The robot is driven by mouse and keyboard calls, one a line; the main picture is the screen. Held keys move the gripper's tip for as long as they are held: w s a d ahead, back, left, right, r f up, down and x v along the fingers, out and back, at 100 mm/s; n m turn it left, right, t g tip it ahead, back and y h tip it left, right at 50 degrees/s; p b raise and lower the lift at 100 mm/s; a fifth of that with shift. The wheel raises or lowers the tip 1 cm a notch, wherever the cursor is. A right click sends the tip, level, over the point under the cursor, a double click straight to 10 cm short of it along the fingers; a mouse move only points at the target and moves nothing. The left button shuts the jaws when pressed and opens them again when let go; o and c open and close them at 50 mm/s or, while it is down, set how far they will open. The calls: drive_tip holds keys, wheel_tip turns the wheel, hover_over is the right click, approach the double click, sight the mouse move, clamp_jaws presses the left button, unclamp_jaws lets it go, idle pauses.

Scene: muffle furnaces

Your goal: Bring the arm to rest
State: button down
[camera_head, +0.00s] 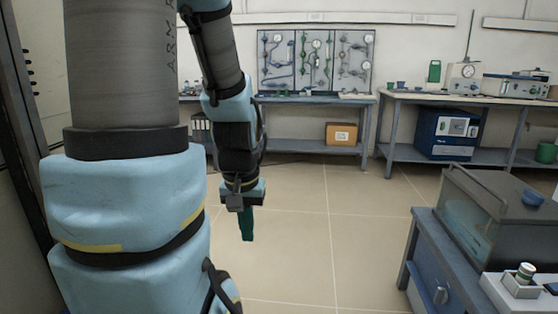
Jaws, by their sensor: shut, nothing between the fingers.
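My gripper (246,224) hangs at the end of my arm, left of the middle of the head view. Its dark green fingers point down and are shut with nothing between them. It is over open tiled floor, apart from every bench and object. My large blue and grey arm links fill the left side and hide what lies behind them.
Back benches hold a gauge panel (316,60), a cardboard box (341,134) and a blue furnace (447,133). The middle floor (310,230) is clear.

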wheel_tip(320, 180, up, 24)
drive_tip(key=p, duration=2.1)
drive_tip(key=shift+f, duration=0.2)
